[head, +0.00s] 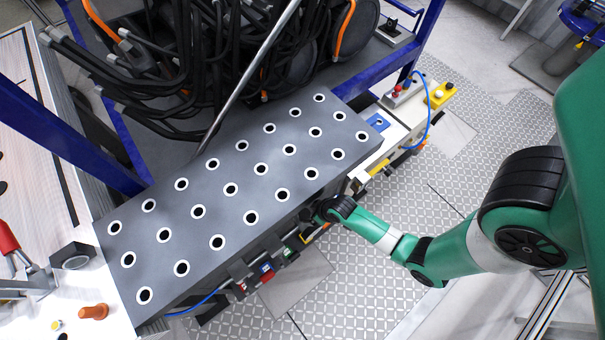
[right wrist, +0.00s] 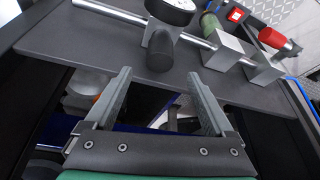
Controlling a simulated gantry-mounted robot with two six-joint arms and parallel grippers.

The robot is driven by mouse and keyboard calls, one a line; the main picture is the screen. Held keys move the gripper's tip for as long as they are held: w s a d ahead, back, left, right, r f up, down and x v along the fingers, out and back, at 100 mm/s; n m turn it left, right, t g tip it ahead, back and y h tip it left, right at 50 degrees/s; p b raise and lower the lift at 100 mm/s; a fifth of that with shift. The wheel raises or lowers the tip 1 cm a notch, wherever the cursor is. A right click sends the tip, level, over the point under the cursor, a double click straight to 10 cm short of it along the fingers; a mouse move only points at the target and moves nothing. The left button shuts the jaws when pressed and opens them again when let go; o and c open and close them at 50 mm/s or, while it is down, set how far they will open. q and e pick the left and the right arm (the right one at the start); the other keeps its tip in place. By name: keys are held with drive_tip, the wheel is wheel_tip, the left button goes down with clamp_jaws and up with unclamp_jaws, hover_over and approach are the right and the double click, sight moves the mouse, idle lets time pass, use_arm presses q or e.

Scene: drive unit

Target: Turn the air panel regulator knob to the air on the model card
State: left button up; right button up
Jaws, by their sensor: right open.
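In the right wrist view, a black cylindrical knob (right wrist: 160,52) sticks out below a round white-faced gauge (right wrist: 170,8) on a grey panel; it looks like the air regulator knob. My right gripper (right wrist: 160,77) is open and empty. Its two grey fingers point at the panel, with the knob just beyond and between the tips, apart from them. In the head view my right gripper (head: 319,212) is at the front side of the unit, below the holed plate, and the knob is hidden there. I cannot make out a model card. My left gripper is not in view.
The grey holed plate (head: 230,190) overhangs the panel. A metal rod with blocks (right wrist: 225,50), a red knob (right wrist: 272,38) and a red switch (right wrist: 237,14) lie right of the knob. Black cables (head: 200,60) fill the back. The patterned floor in front is clear.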

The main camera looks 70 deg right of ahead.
sight(306, 214)
drive_tip(key=b+x, duration=0.5)
drive_tip(key=x, duration=0.3)
drive_tip(key=shift+f+b, duration=0.35)
drive_tip(key=shift+b, duration=0.05)
drive_tip(key=shift+w+d+f, duration=0.1)
drive_tip(key=shift+w+f, duration=0.15)
